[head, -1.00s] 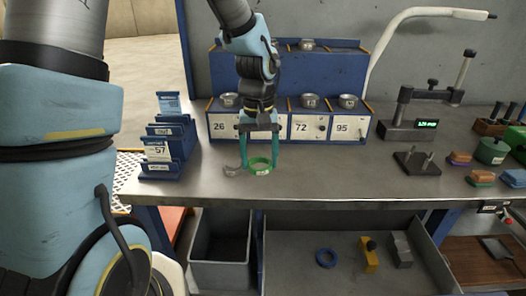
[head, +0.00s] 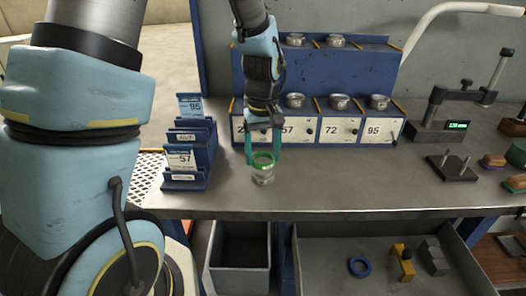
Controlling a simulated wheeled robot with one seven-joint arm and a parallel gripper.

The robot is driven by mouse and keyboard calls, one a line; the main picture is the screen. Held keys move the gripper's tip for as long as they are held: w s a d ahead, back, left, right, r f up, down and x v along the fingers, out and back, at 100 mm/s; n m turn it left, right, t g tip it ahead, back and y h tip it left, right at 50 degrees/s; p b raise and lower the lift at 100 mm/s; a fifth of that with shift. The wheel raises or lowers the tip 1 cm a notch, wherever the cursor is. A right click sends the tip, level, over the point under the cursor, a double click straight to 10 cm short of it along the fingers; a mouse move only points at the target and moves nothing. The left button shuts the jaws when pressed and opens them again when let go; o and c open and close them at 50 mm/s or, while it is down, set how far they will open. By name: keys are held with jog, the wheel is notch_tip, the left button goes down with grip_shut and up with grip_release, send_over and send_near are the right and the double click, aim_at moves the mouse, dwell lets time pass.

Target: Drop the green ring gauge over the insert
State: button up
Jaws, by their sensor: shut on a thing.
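The green ring gauge (head: 262,163) is held between the two teal fingers of my gripper (head: 263,156), which is shut on it above the front part of the bench. The insert (head: 263,178), a small silvery metal piece, stands on the bench directly below the ring in the picture. The ring hides the insert's upper part. I cannot tell whether the ring is around the insert's top or still just above it.
A blue card rack (head: 188,160) stands to the left on the bench (head: 340,185). Behind is a blue shelf (head: 318,75) with numbered bins and metal cups. A measuring stand (head: 435,125) and a pegged plate (head: 452,167) are at the right. An open drawer (head: 330,270) lies below.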

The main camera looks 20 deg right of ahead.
jog(key=shift+f+b, duration=0.55)
jog(key=shift+f, duration=0.55)
jog(key=shift+f, duration=0.6)
dwell(1.0)
jog(key=o, duration=1.2)
jog(key=shift+r, duration=0.1)
notch_tip(320, 180, up, 11)
jog(key=p, duration=0.9)
jog(key=s+a+r+t+b, duration=0.1)
jog(key=a+b, duration=0.3)
jog(key=a, duration=1.9)
jog(key=shift+s+a+m+t, duration=0.25)
jog(key=shift+a+m+t, duration=0.05)
jog(key=shift+a+m, duration=0.1)
